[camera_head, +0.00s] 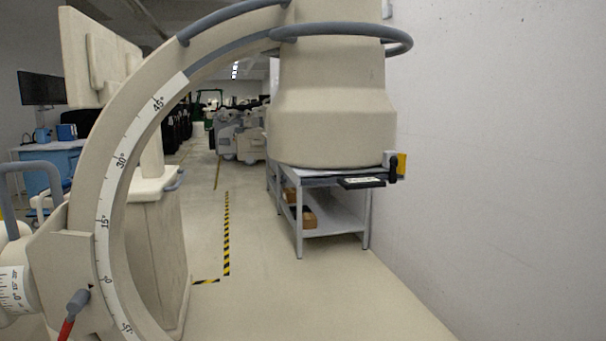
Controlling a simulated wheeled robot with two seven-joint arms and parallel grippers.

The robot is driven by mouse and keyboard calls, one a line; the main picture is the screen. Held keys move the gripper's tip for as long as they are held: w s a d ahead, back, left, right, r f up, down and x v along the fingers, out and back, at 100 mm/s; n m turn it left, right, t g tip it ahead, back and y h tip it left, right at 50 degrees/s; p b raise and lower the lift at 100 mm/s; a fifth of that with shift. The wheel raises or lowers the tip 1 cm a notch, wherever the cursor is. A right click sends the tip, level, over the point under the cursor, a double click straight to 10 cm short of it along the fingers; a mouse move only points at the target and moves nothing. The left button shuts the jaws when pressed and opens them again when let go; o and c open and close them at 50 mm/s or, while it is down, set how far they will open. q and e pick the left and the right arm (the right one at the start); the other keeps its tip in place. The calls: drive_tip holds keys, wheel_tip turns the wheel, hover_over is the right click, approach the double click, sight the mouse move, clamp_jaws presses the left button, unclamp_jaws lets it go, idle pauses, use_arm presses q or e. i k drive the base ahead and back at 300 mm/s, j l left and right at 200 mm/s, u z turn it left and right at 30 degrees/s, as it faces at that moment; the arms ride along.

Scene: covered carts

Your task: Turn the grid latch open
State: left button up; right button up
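A large beige C-arm machine (92,215) fills the left and middle of the view, with angle marks along its curved arc. Its wide beige head (333,120) hangs at the upper middle. A thin dark plate with a labelled black handle (362,182) sits under the head. At the plate's right end are a small black upright piece (393,172) and a yellow block (402,164). The black piece may be the grid latch; it is too small to tell how it is turned. Neither of my grippers is in view.
A grey metal cart (330,222) with boxes on its lower shelf stands behind the head. A white wall (500,150) closes the right side. A red-tipped lever (75,305) sticks out at lower left. The floor (300,300) in the middle front is clear.

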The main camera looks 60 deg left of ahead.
sight(396, 164)
drive_tip(key=u, duration=1.3)
